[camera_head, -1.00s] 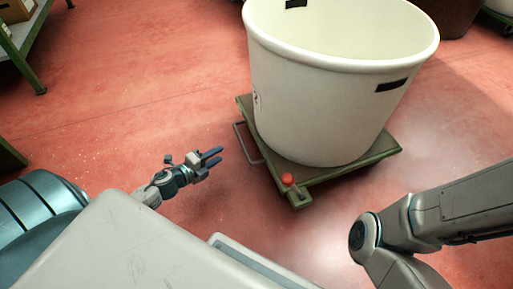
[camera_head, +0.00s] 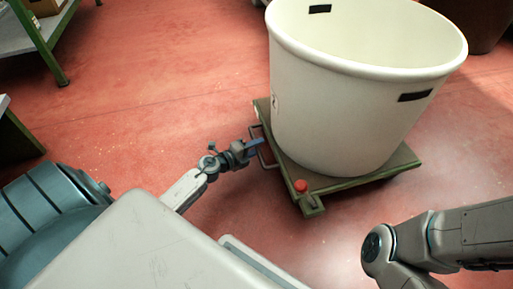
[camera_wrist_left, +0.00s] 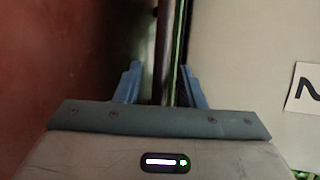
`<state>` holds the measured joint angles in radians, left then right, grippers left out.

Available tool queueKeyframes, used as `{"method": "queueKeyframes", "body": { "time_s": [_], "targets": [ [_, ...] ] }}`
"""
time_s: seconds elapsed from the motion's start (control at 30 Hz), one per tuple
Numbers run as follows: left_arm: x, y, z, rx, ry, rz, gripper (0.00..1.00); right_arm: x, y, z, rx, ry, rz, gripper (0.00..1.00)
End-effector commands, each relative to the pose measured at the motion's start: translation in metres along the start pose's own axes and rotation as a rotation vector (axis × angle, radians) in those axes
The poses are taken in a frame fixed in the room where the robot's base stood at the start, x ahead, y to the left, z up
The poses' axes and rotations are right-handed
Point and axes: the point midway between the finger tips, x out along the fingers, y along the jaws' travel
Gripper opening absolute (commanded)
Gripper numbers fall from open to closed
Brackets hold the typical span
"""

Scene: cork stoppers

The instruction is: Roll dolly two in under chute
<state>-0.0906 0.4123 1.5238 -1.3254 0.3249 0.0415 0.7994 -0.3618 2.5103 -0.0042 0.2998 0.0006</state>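The dolly (camera_head: 353,182) is a low green platform carrying a large cream tub (camera_head: 345,110). A metal bar handle (camera_head: 262,150) sticks out from its left side, and a red knob (camera_head: 301,186) sits at its near corner. My left gripper (camera_head: 256,147) is at the handle. In the left wrist view the two blue fingers (camera_wrist_left: 160,85) stand apart, with the bar (camera_wrist_left: 168,50) between them and gaps visible beside it. A white label (camera_wrist_left: 306,88) with part of a black "2" shows on the tub's side. My right gripper is out of view; only its arm shows.
A green-framed shelf (camera_head: 45,40) stands at the upper left. A dark brown container (camera_head: 470,25) stands at the upper right. The red floor left of and behind the dolly is clear. No chute is seen.

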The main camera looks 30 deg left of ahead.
Motion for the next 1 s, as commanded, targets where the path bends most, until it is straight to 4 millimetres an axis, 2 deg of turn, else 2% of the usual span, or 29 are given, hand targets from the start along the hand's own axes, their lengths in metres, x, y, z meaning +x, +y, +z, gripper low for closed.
{"method": "queueKeyframes", "body": {
  "time_s": [0.37, 0.53, 0.83, 1.0],
  "targets": [
    [0.005, 0.000, 0.000, 0.000, 0.000, 0.000, 0.34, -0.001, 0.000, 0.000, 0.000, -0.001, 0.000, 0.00],
    [0.005, 0.000, 0.000, 0.000, 0.000, 0.000, 0.00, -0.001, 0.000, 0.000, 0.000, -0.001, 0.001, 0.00],
    [0.006, -0.001, -0.001, -0.001, 0.000, 0.000, 0.00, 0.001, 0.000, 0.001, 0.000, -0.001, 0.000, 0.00],
    [0.018, -0.006, -0.005, -0.003, -0.001, -0.002, 0.00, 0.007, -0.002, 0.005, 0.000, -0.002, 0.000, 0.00]
  ]
}}
